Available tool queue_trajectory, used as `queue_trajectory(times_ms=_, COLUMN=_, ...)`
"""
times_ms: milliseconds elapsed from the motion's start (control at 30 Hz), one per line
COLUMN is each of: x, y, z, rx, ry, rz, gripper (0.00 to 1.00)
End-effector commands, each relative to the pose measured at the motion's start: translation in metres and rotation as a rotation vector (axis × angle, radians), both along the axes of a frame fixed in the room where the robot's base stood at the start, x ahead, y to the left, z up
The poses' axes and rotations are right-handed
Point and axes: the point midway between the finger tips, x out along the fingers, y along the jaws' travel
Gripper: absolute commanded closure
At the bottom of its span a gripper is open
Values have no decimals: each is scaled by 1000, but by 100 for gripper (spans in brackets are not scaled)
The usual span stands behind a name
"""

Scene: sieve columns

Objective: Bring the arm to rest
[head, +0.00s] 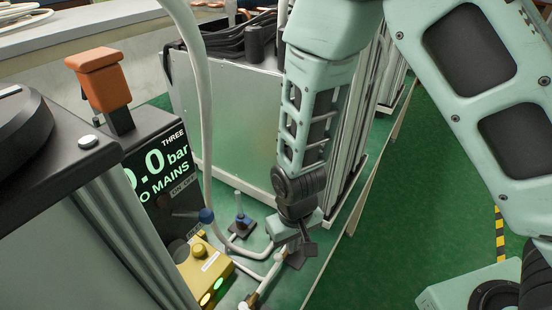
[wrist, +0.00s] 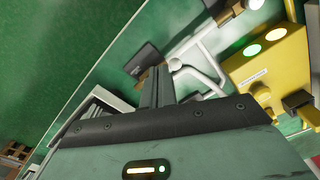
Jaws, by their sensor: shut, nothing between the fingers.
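My mint-green arm reaches down through the middle of the head view, in front of a silver cabinet. My gripper (head: 296,255) hangs low at its end, above the green surface near pale pipework. In the wrist view my gripper (wrist: 157,84) shows its dark fingers together with nothing between them. I cannot tell in the head view whether the fingertips touch the pipework behind them.
A black panel (head: 160,170) reading "0.0 bar" and an orange-topped lever (head: 103,80) stand at left. A pale hose (head: 204,110) runs down beside the silver cabinet (head: 235,125). A blue-knobbed valve (head: 241,222) is near the gripper. Green floor (head: 400,200) is open at right.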

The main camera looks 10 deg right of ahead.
Motion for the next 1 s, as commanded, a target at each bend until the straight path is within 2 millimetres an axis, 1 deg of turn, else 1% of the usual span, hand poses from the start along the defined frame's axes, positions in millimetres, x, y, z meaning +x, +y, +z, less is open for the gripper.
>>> queue_trajectory(times_ms=100, x=0, y=0, z=1, rx=1, ry=0, rz=1, gripper=100)
queue_trajectory(times_ms=133, x=-1, y=2, z=5, rx=7, ry=2, rz=3, gripper=100)
queue_trajectory(times_ms=167, x=-2, y=3, z=9, rx=13, ry=5, rz=7, gripper=100)
queue_trajectory(times_ms=233, x=-7, y=8, z=25, rx=35, ry=12, rz=24, gripper=100)
queue_trajectory(times_ms=267, x=-10, y=10, z=35, rx=47, ry=17, rz=34, gripper=100)
queue_trajectory(times_ms=367, x=-24, y=18, z=73, rx=90, ry=29, rz=82, gripper=100)
queue_trajectory(times_ms=400, x=-31, y=19, z=89, rx=104, ry=34, rz=109, gripper=100)
queue_trajectory(times_ms=467, x=-43, y=20, z=113, rx=120, ry=37, rz=148, gripper=100)
queue_trajectory(times_ms=500, x=-51, y=19, z=127, rx=126, ry=38, rz=176, gripper=100)
queue_trajectory(times_ms=600, x=-72, y=13, z=160, rx=131, ry=31, rz=244, gripper=100)
queue_trajectory(times_ms=700, x=-92, y=3, z=186, rx=117, ry=20, rz=308, gripper=100)
queue_trajectory(times_ms=800, x=-108, y=-8, z=204, rx=93, ry=5, rz=360, gripper=100)
queue_trajectory(times_ms=900, x=-119, y=-16, z=213, rx=71, ry=-5, rz=392, gripper=100)
queue_trajectory(times_ms=1000, x=-125, y=-21, z=218, rx=56, ry=-9, rz=409, gripper=100)
